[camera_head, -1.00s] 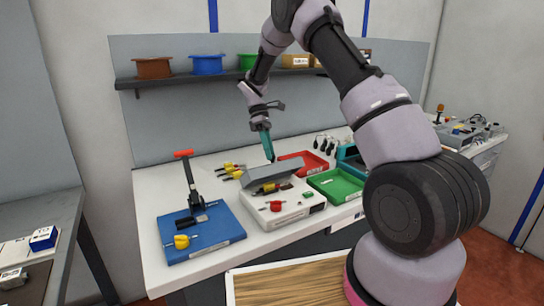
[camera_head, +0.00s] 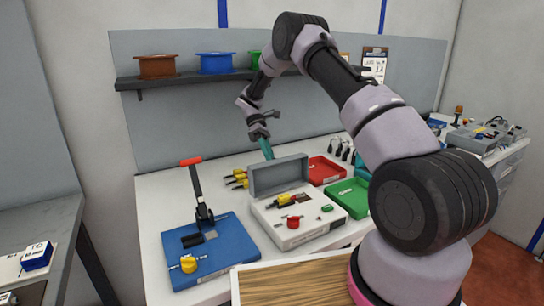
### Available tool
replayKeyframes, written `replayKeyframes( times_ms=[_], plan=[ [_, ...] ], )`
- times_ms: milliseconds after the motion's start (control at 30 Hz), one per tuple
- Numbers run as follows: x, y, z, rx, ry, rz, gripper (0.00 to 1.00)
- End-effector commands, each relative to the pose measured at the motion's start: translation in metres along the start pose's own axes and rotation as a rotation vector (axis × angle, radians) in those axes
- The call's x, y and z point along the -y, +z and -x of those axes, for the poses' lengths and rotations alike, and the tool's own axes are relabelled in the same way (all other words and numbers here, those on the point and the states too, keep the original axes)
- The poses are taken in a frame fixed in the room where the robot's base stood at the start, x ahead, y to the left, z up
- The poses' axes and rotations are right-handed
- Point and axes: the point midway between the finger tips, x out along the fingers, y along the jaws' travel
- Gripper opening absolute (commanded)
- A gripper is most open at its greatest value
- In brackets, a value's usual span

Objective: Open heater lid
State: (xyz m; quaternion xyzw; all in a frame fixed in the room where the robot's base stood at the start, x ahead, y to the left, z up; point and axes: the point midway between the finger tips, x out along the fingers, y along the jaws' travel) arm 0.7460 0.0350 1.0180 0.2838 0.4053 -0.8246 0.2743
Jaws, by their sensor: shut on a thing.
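The heater (camera_head: 295,232) is a white box with a red knob (camera_head: 293,221) on its top. Its grey lid (camera_head: 279,175) stands nearly upright along the back of the box, so the top is uncovered. My gripper (camera_head: 267,150) has teal fingers pointing down at the lid's upper edge, left of its middle. The fingers are shut on the lid, with their tips partly hidden behind its edge.
A blue base (camera_head: 212,258) with a red-handled lever (camera_head: 195,180) stands left of the heater. A red tray (camera_head: 326,170) and a green tray (camera_head: 348,197) lie to the right. Yellow-handled tools (camera_head: 236,178) lie behind left. A shelf holds spools above.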

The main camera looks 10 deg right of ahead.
Motion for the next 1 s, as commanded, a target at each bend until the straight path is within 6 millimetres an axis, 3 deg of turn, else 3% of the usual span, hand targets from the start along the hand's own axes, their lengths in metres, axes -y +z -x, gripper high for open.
replayKeyframes(
  times_ms=[33,300,967,1000],
  plan=[
    [-0.009,0.001,-0.006,0.011,0.000,-0.004,0.00],
    [-0.019,-0.008,-0.008,0.073,-0.062,-0.007,0.00],
    [-0.023,-0.011,-0.008,0.108,-0.095,-0.007,0.00],
    [-0.023,-0.011,-0.008,0.107,-0.096,-0.007,0.49]
  ],
)
